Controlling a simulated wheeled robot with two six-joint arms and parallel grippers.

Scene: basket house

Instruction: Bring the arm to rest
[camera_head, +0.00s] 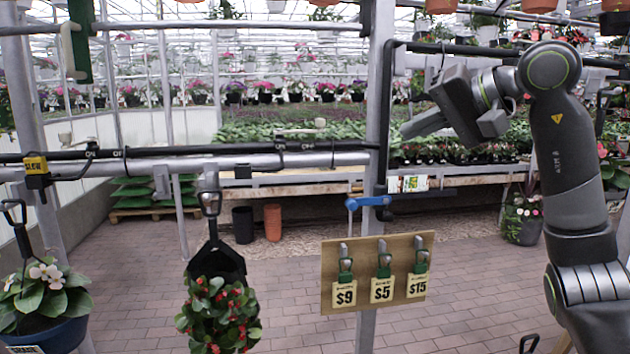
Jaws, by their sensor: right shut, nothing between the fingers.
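My right arm rises from the lower right, bends at the top right and points its gripper (412,128) to the left and slightly down. The gripper is shut and empty. It hangs in the air just right of the grey upright post, in front of the far plant benches in this view. My left gripper is not in view.
A hanging plant with red flowers (218,318) hangs from a hook on the horizontal rail (130,170). A white-flowered plant (45,292) hangs at lower left. A wooden board with price tags (330,262) is on the grey post (377,90). Brick floor lies open behind.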

